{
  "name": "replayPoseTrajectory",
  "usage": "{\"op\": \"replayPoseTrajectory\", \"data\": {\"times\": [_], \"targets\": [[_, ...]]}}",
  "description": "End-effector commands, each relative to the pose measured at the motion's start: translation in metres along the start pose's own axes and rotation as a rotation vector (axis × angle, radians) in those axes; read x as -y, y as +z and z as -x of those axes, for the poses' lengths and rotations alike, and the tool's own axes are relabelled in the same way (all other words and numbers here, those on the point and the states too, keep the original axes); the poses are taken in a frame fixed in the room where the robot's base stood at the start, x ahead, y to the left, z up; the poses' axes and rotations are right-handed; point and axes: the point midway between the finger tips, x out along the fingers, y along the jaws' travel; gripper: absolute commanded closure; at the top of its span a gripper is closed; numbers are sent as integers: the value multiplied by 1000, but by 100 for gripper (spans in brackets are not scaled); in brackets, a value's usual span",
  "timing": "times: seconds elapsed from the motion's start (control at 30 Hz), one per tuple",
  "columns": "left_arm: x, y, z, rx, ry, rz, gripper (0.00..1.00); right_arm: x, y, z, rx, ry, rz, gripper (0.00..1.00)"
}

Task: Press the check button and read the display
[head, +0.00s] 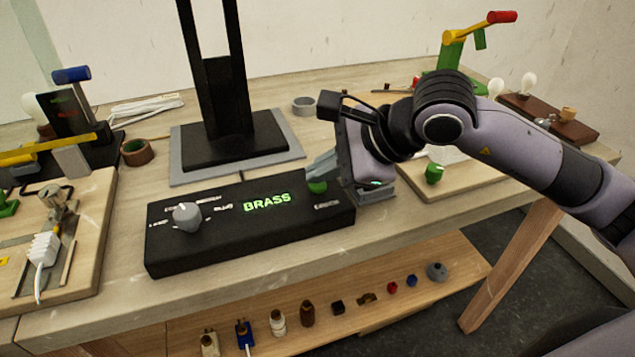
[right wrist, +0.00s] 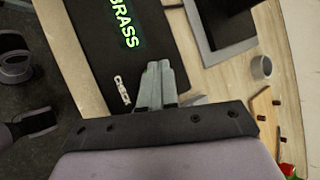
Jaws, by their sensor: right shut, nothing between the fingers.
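A black control box (head: 240,237) sits near the table's front edge in the head view. Its lit green display (head: 267,201) reads "BRASS", and the same word shows in the right wrist view (right wrist: 124,22). A grey knob (head: 187,215) is on its left part. The green check button (head: 317,187) is at its right end. My right gripper (head: 322,170) is shut and empty, with its fingertips at the button. In the right wrist view the fingers (right wrist: 155,80) cover most of the button beside the "CHECK" label (right wrist: 122,90). I cannot tell whether they touch it. My left gripper is not in view.
A black stand on a grey base (head: 180,177) rises behind the box. A wooden board with a white connector (head: 43,248) is at left. A board with a green part (head: 434,173) is at right, near my arm. Several small parts lie on the lower shelf (head: 450,250).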

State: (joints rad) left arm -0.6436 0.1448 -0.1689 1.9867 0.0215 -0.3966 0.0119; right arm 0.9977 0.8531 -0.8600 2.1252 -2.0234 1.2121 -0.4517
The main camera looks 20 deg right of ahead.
Motion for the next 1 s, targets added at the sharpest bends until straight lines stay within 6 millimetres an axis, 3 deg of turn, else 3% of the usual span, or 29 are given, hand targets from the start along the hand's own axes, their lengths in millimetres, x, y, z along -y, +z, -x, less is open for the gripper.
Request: {"op": "replayPoseTrajectory", "data": {"times": [0.6,1.0], "targets": [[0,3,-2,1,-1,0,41,-2,-2,-2,-1,2,0,100],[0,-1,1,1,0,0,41,6,6,9,-1,2,0,100]]}}
